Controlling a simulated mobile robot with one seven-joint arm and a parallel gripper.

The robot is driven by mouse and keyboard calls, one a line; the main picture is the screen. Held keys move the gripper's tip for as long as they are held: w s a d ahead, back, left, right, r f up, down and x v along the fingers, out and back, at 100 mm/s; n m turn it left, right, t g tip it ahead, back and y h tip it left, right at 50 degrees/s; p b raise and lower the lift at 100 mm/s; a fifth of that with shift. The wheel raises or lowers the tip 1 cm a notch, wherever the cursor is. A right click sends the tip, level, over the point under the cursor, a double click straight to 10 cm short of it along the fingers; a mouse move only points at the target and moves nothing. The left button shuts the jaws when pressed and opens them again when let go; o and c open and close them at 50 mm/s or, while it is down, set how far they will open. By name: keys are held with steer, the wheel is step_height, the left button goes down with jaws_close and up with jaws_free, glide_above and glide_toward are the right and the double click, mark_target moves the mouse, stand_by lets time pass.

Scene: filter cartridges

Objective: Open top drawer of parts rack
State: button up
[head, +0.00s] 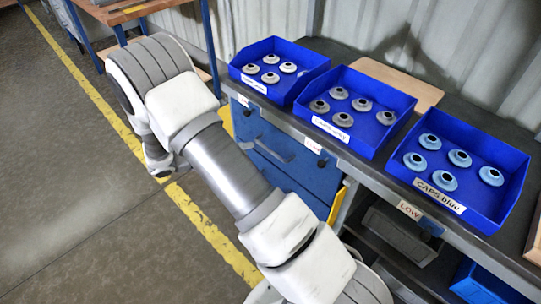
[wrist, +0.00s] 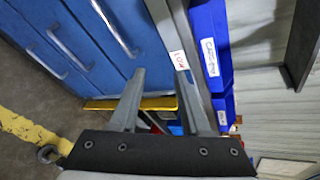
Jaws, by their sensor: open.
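The parts rack is a blue drawer unit under the dark worktop. Its top drawer (wrist: 117,30) shows in the wrist view at the upper middle, with a pale bar handle; it looks shut. In the head view the blue drawer fronts (head: 283,145) are partly hidden behind my arm. My gripper (wrist: 158,80) is open and empty in the wrist view. Its fingers are apart from the handle, which lies up and to the left of them in the picture. In the head view the fingertips cannot be made out at the far end of my arm.
Blue trays with grey caps (head: 371,81) and blue caps (head: 505,155) stand on the worktop (head: 480,232). A yellow edge strip (wrist: 130,104) lies close to my fingers. A wooden-topped table (head: 125,12) stands at the back left. The floor (head: 70,190) at left is clear.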

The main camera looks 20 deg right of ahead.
step_height(320, 180, down, 11)
steer(key=w+a+n+t+h+b, duration=0.1)
steer(key=w+a+n+t+b, duration=0.15)
steer(key=n, duration=0.45)
steer(key=t+b, duration=0.1)
steer(key=b, duration=0.2)
glide_toward(272, 151)
steer(key=shift+n, duration=0.3)
steer(key=x, duration=1)
steer(key=shift+d+f, duration=0.1)
steer(key=shift+f, duration=0.25)
steer(key=shift+c, duration=0.3)
jaws_close()
